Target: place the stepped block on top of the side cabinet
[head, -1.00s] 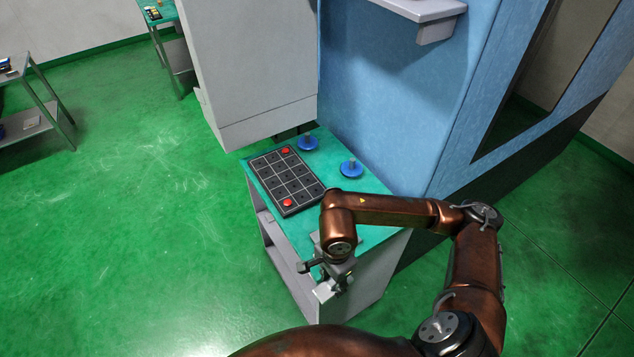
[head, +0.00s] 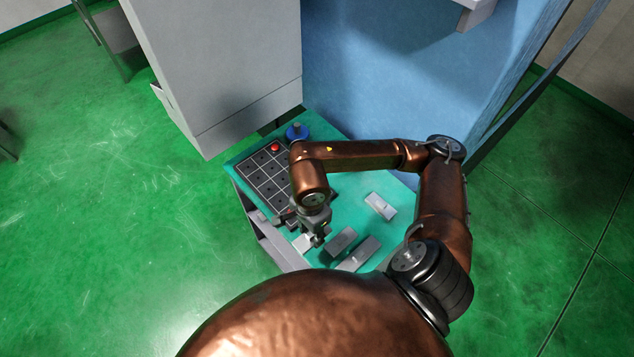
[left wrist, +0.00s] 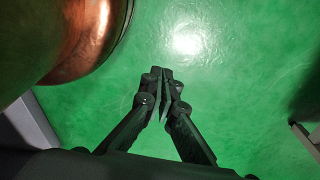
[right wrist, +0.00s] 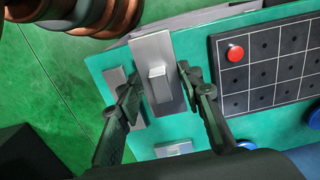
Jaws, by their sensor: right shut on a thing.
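The stepped block (right wrist: 150,55), a light grey plate with a raised step, is between the fingers of my right gripper (right wrist: 164,85), which is shut on it. In the head view the block (head: 303,243) shows beneath my right gripper (head: 314,238), near the left edge of the side cabinet's teal top (head: 338,212). I cannot tell whether it touches the top. The cabinet top also shows in the right wrist view (right wrist: 195,130). My left gripper (left wrist: 163,78) is shut and empty above the green floor; it is hidden in the head view.
A dark gridded tray (head: 262,178) with red knobs and a blue disc with a post (head: 297,132) stand toward the back of the top. Other grey blocks (head: 380,206) (head: 342,241) (head: 358,253) lie to the right. A blue machine wall (head: 390,80) rises behind.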

